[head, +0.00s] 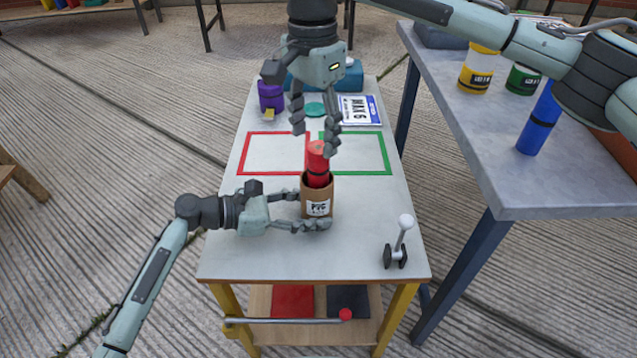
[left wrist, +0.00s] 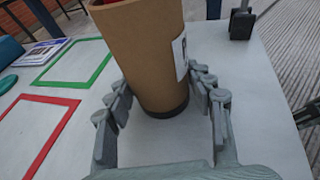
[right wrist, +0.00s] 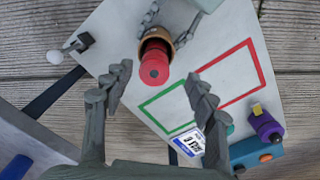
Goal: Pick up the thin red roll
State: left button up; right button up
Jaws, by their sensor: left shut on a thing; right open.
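The thin red roll (head: 318,165) stands upright inside a brown cardboard tube (head: 317,200) with a white label on the small table. Its top pokes out above the tube rim, and its lower part is hidden. My left gripper (head: 314,211) is shut around the tube from the left; the left wrist view shows fingers on both sides of the tube (left wrist: 152,55). My right gripper (head: 315,143) is open and points down over the roll. In the right wrist view the red roll (right wrist: 155,66) shows between and beyond the open fingers.
The small table (head: 250,262) carries red and green outlined squares (head: 357,153), a purple container (head: 271,97), a white-blue card (head: 360,110) and a white-knobbed lever (head: 402,240). A grey table (head: 490,150) on the right holds a blue cylinder (head: 540,120) and jars.

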aim_at(319, 147)
jog(key=shift+s+d+f, duration=0.1)
jog(key=shift+d+f, duration=0.1)
jog(key=shift+f, duration=1.2)
jog(key=shift+s+d+f, duration=0.1)
jog(key=shift+d+f, duration=0.1)
jog(key=shift+f, duration=1.15)
jog(key=shift+c, duration=0.3)
jog(key=shift+w, duration=0.1)
grip_shut()
